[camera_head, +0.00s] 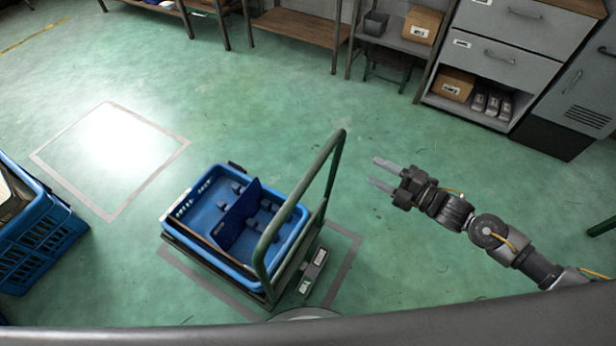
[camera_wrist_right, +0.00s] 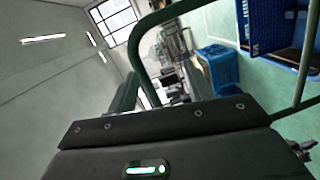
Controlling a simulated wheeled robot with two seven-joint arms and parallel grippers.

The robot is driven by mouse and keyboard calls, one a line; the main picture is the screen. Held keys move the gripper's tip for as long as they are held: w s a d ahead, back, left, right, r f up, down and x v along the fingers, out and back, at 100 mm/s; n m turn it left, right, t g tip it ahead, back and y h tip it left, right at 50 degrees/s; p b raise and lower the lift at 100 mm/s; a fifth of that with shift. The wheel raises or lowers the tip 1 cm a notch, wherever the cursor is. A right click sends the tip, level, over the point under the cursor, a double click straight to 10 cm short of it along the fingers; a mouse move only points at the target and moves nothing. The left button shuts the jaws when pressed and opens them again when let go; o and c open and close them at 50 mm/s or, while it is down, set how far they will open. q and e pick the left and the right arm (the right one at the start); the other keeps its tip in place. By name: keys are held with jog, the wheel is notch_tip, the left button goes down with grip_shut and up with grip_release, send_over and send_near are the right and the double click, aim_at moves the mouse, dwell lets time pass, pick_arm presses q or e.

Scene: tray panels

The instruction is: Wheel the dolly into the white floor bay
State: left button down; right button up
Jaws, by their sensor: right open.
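The dolly (camera_head: 206,264) carries a blue tray (camera_head: 204,206) with a dark blue divider panel inside. Its green push handle (camera_head: 337,152) rises on the right side, and the handle also shows large in the right wrist view (camera_wrist_right: 138,55). The dolly stands within a grey outlined square on the floor. The white floor bay (camera_head: 110,155), a pale square with a grey border, lies to the upper left, apart from the dolly. My right gripper (camera_head: 379,173) is open and empty, to the right of the handle and not touching it. My left gripper is out of view.
Blue crates (camera_head: 42,250) stand at the left edge, below the bay. Wooden benches (camera_head: 290,25), a shelf with a cardboard box (camera_head: 422,24) and grey drawer cabinets (camera_head: 515,35) line the back. Green floor between dolly and bay is clear.

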aim_at(328, 150)
notch_tip(328, 150, up, 5)
jog(key=s+a+n+g+y, duration=0.2)
jog(key=s+a+n, duration=0.1)
jog(key=x, duration=0.4)
jog(key=b+x, duration=0.1)
jog(key=x, duration=0.7)
jog(key=shift+w+a+r, duration=0.1)
jog(key=shift+w+r, duration=0.2)
jog(key=shift+w, duration=0.3)
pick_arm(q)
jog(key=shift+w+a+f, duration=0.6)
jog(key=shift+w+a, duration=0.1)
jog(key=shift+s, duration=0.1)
pick_arm(e)
jog(key=shift+c, duration=0.9)
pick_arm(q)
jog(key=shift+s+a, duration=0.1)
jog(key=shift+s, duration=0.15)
pick_arm(e)
grip_shut()
